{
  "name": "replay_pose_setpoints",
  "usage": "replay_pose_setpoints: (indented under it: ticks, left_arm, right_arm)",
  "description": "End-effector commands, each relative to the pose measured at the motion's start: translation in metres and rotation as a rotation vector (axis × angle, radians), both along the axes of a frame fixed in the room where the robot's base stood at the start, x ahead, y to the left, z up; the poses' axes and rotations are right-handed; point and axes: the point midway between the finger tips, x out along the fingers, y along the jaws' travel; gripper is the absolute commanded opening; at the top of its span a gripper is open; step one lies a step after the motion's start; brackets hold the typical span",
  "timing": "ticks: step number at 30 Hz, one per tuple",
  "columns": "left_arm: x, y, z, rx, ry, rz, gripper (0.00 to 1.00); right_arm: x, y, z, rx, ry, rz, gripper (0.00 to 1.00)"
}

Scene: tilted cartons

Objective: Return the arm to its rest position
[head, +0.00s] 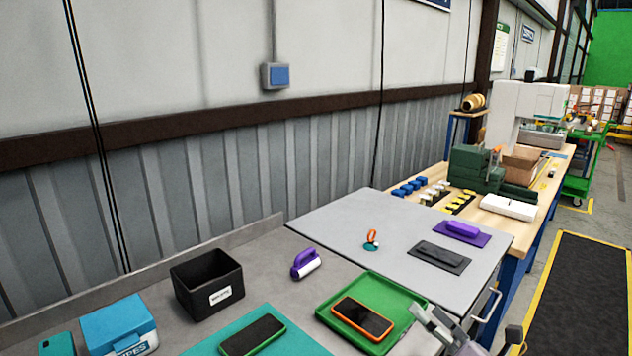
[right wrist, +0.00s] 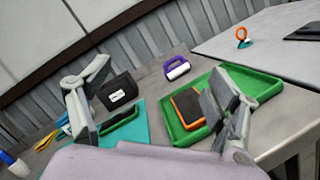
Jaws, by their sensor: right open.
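My right gripper (head: 462,330) is at the bottom right of the head view, beside the front corner of the green tray. In the right wrist view its two fingers (right wrist: 160,82) are spread wide with nothing between them. An orange-cased phone (head: 362,319) lies in the green tray (head: 402,293); both also show in the right wrist view, partly behind the right finger. A green-cased phone (head: 252,335) lies on a teal mat (head: 290,343). My left gripper is in neither view.
A black bin (head: 207,284), a blue-lidded wipes box (head: 120,325) and a purple-handled roller (head: 306,263) stand on the grey bench. An adjoining grey table (head: 340,222) holds an orange-and-teal item (head: 371,240) and dark and purple pads. A corrugated wall (head: 200,190) runs behind.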

Motion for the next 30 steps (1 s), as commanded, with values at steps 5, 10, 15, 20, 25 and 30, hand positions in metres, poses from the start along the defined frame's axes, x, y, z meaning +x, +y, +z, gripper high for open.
replay_pose_setpoints:
  ticks: [5, 10, 15, 20, 25, 30]
  left_arm:
    - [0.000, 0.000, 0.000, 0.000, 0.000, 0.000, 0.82]
    - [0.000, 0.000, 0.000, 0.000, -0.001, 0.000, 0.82]
    - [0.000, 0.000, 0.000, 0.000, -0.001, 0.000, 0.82]
    - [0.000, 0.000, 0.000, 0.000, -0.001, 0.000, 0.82]
    - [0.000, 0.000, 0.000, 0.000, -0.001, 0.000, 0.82]
    - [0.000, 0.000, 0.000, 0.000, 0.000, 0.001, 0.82]
  right_arm:
    - [-0.015, -0.031, -0.009, 0.520, 0.171, -0.233, 0.83]
    - [-0.045, -0.063, -0.058, 0.975, 0.392, -0.484, 0.83]
    - [-0.102, -0.071, -0.129, 1.371, 0.661, -0.769, 0.83]
    - [-0.171, -0.053, -0.186, 1.639, 0.919, -1.038, 0.83]
    - [-0.231, -0.026, -0.215, 1.780, 1.123, -1.250, 0.83]
    - [-0.282, 0.000, -0.228, 1.854, 1.293, -1.426, 0.83]
